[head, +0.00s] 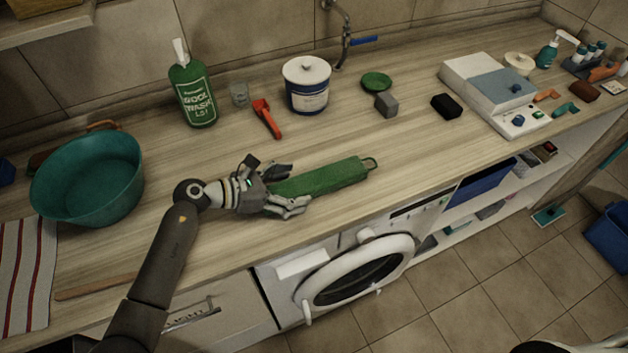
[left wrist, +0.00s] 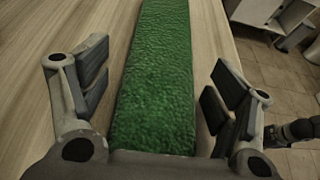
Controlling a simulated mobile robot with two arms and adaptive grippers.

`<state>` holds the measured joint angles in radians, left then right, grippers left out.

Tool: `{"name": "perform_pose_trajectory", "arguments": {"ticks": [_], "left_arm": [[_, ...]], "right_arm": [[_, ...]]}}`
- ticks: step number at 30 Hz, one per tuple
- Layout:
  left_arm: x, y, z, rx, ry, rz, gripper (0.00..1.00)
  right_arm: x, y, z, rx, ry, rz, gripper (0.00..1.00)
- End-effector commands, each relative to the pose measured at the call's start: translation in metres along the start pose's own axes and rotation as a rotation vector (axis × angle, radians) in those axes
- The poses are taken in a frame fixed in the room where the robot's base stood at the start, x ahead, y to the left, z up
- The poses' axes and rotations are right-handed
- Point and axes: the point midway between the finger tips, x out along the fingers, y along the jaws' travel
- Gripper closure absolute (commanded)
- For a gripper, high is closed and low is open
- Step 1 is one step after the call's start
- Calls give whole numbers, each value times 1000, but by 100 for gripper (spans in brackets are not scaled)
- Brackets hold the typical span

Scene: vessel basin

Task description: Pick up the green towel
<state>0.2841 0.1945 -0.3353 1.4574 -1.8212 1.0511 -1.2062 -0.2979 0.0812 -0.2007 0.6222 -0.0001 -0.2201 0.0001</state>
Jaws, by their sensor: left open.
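The green towel (head: 325,177) lies rolled or folded into a long strip on the wooden counter, with a small loop at its right end. My left gripper (head: 287,188) is open at the towel's left end, with one finger on each side of it. In the left wrist view the towel (left wrist: 158,80) runs between the two open fingers (left wrist: 155,97), and a gap shows between each finger and the towel. The towel's left end is hidden by the gripper.
A teal basin (head: 92,182) and a striped cloth (head: 28,270) are at the left. A washing machine (head: 350,270) is below the counter's front edge.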

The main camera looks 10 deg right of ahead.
Motion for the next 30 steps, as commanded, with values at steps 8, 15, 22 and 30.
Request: {"name": "perform_pose_trajectory", "arguments": {"ticks": [8, 15, 22, 30], "left_arm": [[0, 0, 0, 0, -1, 0, 40], [0, 0, -1, -1, 1, -1, 65], [0, -1, -2, -2, 2, -2, 67], [0, -2, -2, -3, 5, -3, 67]], "right_arm": [[0, -3, 7, 1, -11, -4, 60], [0, -3, 6, 1, -9, -4, 60], [0, -2, 3, 1, -4, -3, 60], [2, -2, 2, 2, -3, -2, 60]]}}
